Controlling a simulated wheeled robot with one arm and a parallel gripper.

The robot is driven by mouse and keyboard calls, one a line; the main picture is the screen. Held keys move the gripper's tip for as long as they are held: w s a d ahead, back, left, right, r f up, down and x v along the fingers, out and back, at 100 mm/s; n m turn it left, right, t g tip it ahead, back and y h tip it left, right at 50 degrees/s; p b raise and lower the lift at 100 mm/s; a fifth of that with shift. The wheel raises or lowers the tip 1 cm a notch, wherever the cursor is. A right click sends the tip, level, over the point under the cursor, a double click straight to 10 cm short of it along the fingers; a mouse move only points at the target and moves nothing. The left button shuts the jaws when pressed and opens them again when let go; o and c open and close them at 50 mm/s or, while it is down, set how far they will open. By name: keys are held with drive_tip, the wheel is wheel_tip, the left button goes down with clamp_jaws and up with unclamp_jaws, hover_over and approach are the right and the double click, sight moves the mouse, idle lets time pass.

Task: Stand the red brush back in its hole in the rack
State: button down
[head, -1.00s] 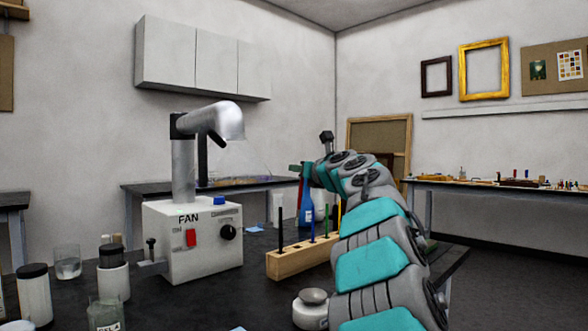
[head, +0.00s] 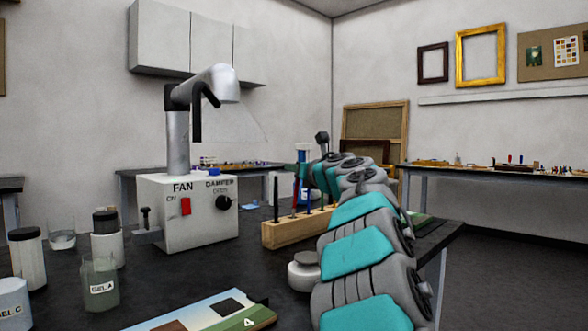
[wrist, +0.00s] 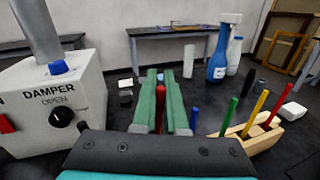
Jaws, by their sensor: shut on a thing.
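My gripper (wrist: 163,90) has green fingers, shut on the red brush (wrist: 160,95), whose red handle shows between them in the wrist view. In the head view my gripper (head: 298,170) is above the table behind the rack, with a thin red upright strip below it. The wooden rack (head: 285,232) stands beside the white fan box. It also shows at the right in the wrist view (wrist: 262,137), apart from the gripper. It holds several upright brushes, including a green one (wrist: 229,115), a yellow one (wrist: 255,112) and another red-looking one (wrist: 275,107). The free hole cannot be made out.
The fan box (head: 188,222) with its metal arm stands left of the rack. A blue spray bottle (wrist: 218,62) and a white bottle (wrist: 235,58) stand beyond. A round white-grey pot (head: 304,272) is in front of the rack. Jars, including GEL A (head: 100,283), stand at left.

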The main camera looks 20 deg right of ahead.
drive_tip(key=shift+f, duration=0.1)
drive_tip(key=c, duration=0.9)
unclamp_jaws()
drive_tip(key=s+b, duration=0.1)
drive_tip(key=s, duration=0.3)
drive_tip(key=s+b, duration=0.1)
drive_tip(key=s, duration=0.2)
drive_tip(key=shift+s+d, duration=0.2)
drive_tip(key=shift+s, duration=0.2)
